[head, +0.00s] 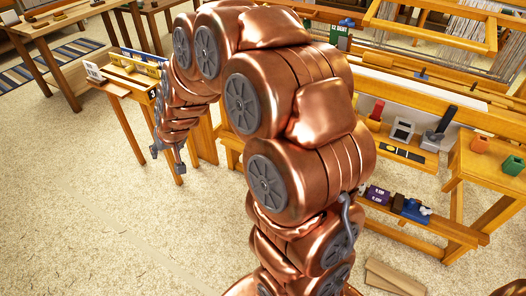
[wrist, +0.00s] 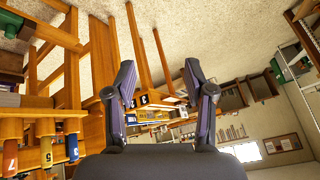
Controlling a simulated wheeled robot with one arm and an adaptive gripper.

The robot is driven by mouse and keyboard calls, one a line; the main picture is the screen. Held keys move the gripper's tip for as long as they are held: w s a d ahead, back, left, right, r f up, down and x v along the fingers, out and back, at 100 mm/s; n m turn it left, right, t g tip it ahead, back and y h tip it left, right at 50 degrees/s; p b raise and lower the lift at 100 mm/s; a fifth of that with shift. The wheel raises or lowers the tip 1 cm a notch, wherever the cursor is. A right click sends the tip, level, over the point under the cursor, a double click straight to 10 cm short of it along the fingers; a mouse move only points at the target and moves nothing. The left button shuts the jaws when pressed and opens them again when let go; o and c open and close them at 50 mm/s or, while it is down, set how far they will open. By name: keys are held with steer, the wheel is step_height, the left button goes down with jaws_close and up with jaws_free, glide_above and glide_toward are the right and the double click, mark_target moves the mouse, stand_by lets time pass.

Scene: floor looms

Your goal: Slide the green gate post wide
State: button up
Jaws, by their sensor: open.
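I cannot pick out the green gate post for certain in either view. A small wooden side table (head: 118,88) at the upper left of the head view bears a yellow rail piece (head: 134,63), a blue strip and a white number card (head: 95,72). In the wrist view the yellow and blue pieces (wrist: 150,115) show small, beyond and between my fingers. My gripper (head: 167,155) hangs in front of this table, pointing down in the head view. Its two dark fingers (wrist: 160,80) are spread apart with nothing between them. My arm hides part of the table's right side.
Wooden looms fill the right and back. Planks (head: 394,277) lie on the floor at the lower right. The carpet (head: 80,200) at left is clear.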

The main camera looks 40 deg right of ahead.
steer(key=w+d+f+m+t+h+b, duration=0.25)
steer(key=w+d+f+b, duration=0.35)
steer(key=w+d+f, duration=0.35)
steer(key=w+d+f+m+t+h+b, duration=0.2)
steer(key=w+d+f+m+h+b, duration=0.25)
steer(key=d+f, duration=0.7)
steer(key=s+d+f+m+g+h+b, duration=0.1)
steer(key=s+d+f+h+b, duration=0.3)
steer(key=d+f, duration=0.6)
steer(key=s+d+f+m+g+h+b, duration=0.15)
steer(key=d+f+h+b, duration=0.45)
steer(key=d, duration=0.7)
steer(key=shift+n+t+y, duration=0.35)
steer(key=shift+t+y, duration=0.05)
steer(key=shift+t, duration=0.1)
steer(key=shift+f+b+x, duration=0.25)
steer(key=shift+b+x, duration=0.2)
steer(key=shift+x, duration=0.6)
steer(key=shift+f+b+x, duration=0.2)
steer(key=shift+b+x, duration=0.25)
steer(key=shift+x, duration=0.65)
steer(key=shift+f+b+x, duration=0.25)
steer(key=shift+b+x, duration=0.2)
steer(key=shift+x, duration=0.6)
jaws_close()
